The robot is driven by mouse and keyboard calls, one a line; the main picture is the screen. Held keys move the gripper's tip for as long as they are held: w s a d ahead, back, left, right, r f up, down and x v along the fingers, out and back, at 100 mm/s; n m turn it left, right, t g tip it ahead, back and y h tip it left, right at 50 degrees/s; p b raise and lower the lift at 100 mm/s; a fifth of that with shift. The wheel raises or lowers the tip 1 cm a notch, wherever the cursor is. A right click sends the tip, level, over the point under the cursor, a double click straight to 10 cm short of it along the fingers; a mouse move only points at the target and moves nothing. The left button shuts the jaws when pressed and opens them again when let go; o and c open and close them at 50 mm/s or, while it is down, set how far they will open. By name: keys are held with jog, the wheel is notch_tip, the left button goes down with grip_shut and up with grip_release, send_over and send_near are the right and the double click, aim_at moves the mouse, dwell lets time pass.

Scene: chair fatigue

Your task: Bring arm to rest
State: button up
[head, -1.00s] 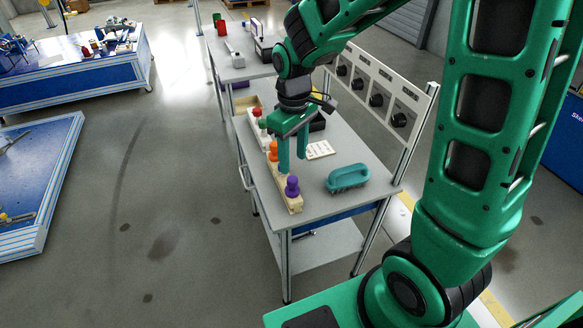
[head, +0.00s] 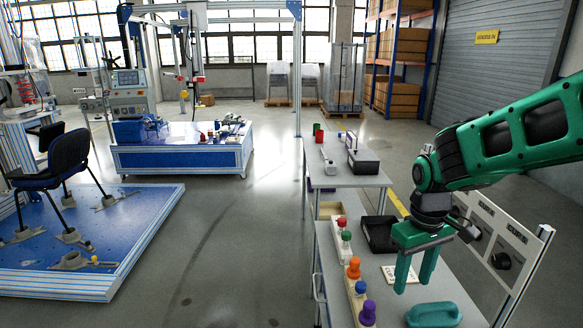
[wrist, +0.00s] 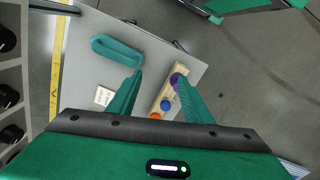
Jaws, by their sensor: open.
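My green gripper (head: 415,270) hangs over the workbench at the right of the head view, fingers pointing down. Its two fingers are apart with nothing between them. In the wrist view, the gripper (wrist: 160,90) shows its two fingers spread above the bench top (wrist: 90,65). A wooden strip with colored knobs lies beside and below it: the purple knob (head: 367,312), the orange knob (head: 353,268) and a red knob (head: 342,222) show in the head view. My arm reaches in from the right edge.
A panel with dark knobs (head: 490,240) edges the bench's right. A chair (head: 66,165) stands on a blue platform at left. The middle floor is clear.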

jog(key=s+d+r+m, duration=0.1)
jog(key=s+d+m, duration=0.3)
jog(key=s, duration=0.5)
jog(key=s+d+r+m, duration=0.2)
jog(key=s+d+m, duration=0.3)
jog(key=s+d, duration=0.3)
jog(key=shift+s+r+m+y, duration=0.25)
jog(key=shift+s+m+y, duration=0.05)
jog(key=shift+s, duration=0.9)
jog(key=shift+w+f, duration=0.25)
jog(key=shift+w, duration=0.4)
